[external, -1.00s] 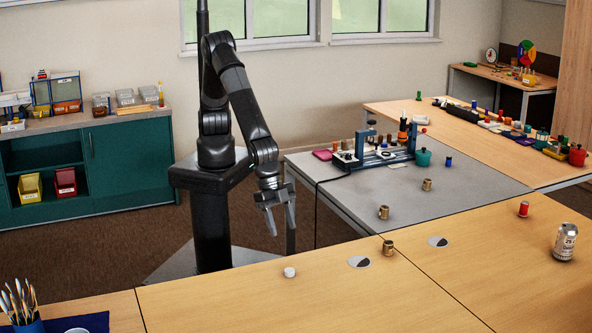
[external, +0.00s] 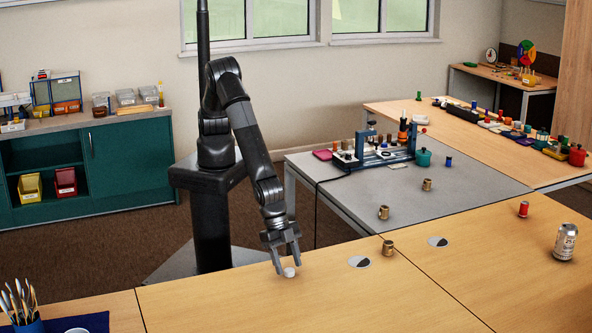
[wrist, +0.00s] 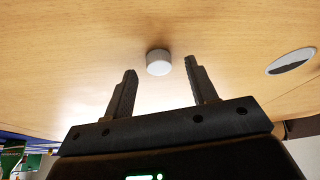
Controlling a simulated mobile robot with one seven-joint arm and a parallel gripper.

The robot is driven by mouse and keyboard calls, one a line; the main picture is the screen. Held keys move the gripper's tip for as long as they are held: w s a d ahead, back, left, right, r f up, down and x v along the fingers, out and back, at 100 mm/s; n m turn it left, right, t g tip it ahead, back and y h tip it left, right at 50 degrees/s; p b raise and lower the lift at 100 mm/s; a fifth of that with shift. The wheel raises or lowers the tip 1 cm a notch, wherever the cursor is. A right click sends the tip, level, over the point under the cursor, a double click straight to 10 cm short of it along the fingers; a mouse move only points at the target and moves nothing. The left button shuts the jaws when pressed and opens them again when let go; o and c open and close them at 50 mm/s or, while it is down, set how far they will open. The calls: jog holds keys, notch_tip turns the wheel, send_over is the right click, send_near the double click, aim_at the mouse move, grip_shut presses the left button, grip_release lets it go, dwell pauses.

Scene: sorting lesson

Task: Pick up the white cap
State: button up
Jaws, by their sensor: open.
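The white cap (external: 289,272) is a small round piece standing on the wooden table (external: 330,300) near its far edge. My gripper (external: 288,268) is open and points down at the cap, with its fingertips close around or just behind it. In the wrist view, the cap (wrist: 159,62) lies just beyond the two fingertips, roughly midway between them. The open gripper (wrist: 160,75) holds nothing. I cannot tell whether a finger touches the cap.
A grey-and-white disc (external: 359,262) and a brass fitting (external: 388,248) are to the right of the cap. A can (external: 565,241) and a red spool (external: 523,209) are farther right. A brush cup (external: 22,310) stands at the left. The table's front middle is clear.

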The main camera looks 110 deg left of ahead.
jog(key=shift+w+d+f, duration=0.15)
jog(key=shift+w+f, duration=0.05)
jog(key=shift+f, duration=0.25)
jog(key=shift+c, duration=0.5)
jog(key=c, duration=1)
